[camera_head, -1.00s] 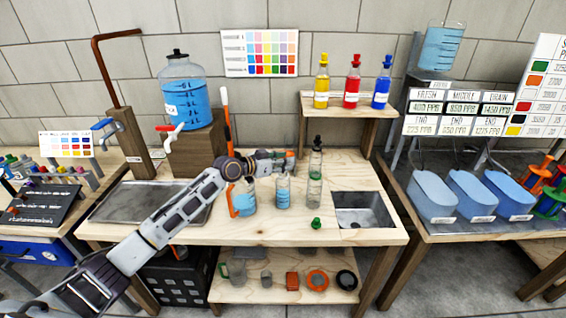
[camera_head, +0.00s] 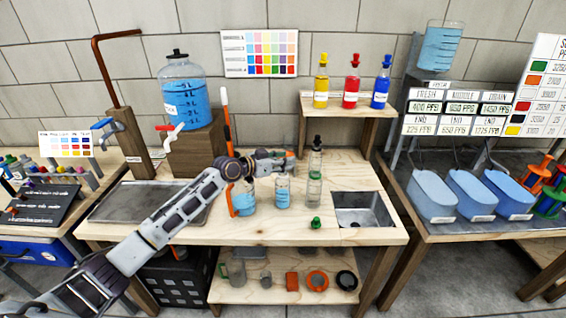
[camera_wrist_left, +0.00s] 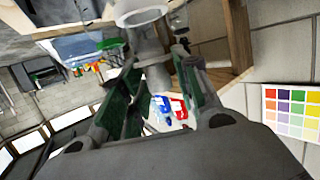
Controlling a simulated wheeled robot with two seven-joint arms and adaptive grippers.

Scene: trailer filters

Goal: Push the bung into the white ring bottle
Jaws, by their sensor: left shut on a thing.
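The white ring bottle (camera_head: 282,192) stands upright on the wooden bench with pale blue liquid in it. My left gripper (camera_head: 288,165) is over its top, reaching in from the left. In the left wrist view the gripper (camera_wrist_left: 158,90) is shut on a pale grey piece, which I take for the bung (camera_wrist_left: 156,72). A white round rim (camera_wrist_left: 140,14) lies close against it, seemingly the bottle's top. I cannot tell how deep the bung sits. My right gripper is not in view.
A taller bottle with a dark top (camera_head: 315,180) stands just right of the gripper. A blue-filled jug (camera_head: 243,198) is close on the left. A green stopper (camera_head: 315,223) lies in front, and a sink (camera_head: 360,208) is at the right.

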